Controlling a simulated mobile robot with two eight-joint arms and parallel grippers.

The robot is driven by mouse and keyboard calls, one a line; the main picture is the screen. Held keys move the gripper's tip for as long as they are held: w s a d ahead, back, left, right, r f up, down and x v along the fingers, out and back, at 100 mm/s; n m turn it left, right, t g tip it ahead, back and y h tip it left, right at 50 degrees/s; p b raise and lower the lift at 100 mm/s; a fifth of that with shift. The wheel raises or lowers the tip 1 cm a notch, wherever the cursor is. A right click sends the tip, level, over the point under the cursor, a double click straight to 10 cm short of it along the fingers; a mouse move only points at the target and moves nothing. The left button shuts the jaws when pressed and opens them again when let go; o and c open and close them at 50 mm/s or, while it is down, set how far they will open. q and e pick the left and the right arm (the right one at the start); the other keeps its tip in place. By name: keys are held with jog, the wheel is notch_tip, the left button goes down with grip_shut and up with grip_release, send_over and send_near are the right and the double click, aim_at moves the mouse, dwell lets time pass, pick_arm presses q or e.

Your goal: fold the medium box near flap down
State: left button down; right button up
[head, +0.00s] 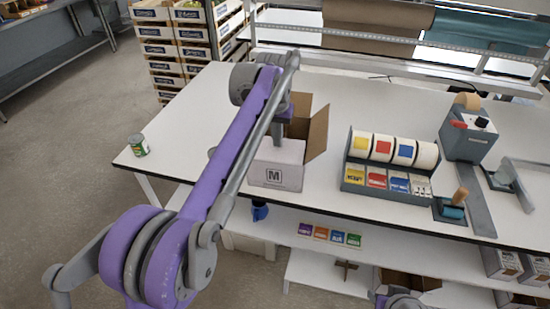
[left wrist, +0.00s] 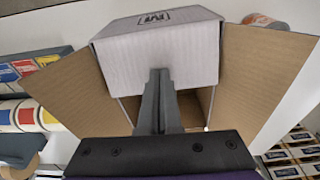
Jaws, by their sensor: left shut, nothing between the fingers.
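The medium box (head: 277,173) stands on the white table, with an M label on its near side. Its near flap (left wrist: 155,58) leans inward over part of the opening, white face up, in the left wrist view. The two side flaps, one (left wrist: 75,92) at left and one (left wrist: 262,85) at right, stand open with brown insides showing. My left gripper (left wrist: 160,75) is shut and empty, its fingertips at the free edge of the near flap.
A green can (head: 138,145) stands at the table's left corner. A rack of coloured rolls and cards (head: 390,165) stands right of the box, with a tape dispenser (head: 468,130) further right.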

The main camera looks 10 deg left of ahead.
pick_arm(q)
jog(key=shift+f, duration=0.6)
pick_arm(e)
jog(key=shift+s+f, duration=0.15)
jog(key=shift+f, duration=0.15)
pick_arm(q)
jog(key=shift+r, duration=0.1)
dwell(0.3)
